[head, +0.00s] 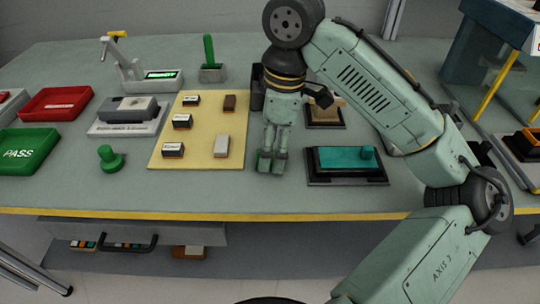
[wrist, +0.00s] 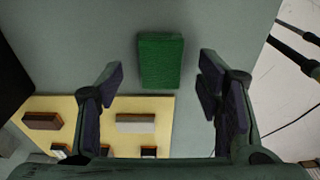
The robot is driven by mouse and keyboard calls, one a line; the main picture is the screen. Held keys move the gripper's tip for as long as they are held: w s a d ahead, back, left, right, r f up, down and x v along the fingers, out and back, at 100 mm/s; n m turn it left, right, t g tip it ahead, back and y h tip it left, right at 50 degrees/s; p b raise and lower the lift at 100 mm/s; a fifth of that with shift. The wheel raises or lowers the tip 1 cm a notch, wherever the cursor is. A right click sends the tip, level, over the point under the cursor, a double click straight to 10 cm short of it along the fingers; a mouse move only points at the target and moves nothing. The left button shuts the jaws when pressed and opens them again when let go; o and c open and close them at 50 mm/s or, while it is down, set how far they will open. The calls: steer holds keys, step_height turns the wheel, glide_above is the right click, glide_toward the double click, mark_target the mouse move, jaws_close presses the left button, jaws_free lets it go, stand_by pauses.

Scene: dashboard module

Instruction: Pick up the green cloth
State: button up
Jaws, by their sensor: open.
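The green cloth (wrist: 161,55) shows in the wrist view as a small, thick, textured green rectangle lying on the grey-green table. My gripper (wrist: 162,82) is open, with one finger on each side of the picture and the cloth between and slightly beyond the fingertips. Nothing is held.
The yellow mat (head: 202,117) with several small blocks lies to the left. A black tray with a teal block (head: 335,158) is to the right. A green knob (head: 109,158) and a green bin (head: 25,151) stand farther left. The table's yellow front edge (head: 270,216) is near.

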steer(key=shift+a+f, duration=0.15)
steer(key=shift+f, duration=0.55)
steer(key=shift+c, duration=0.4)
steer(key=c, duration=1)
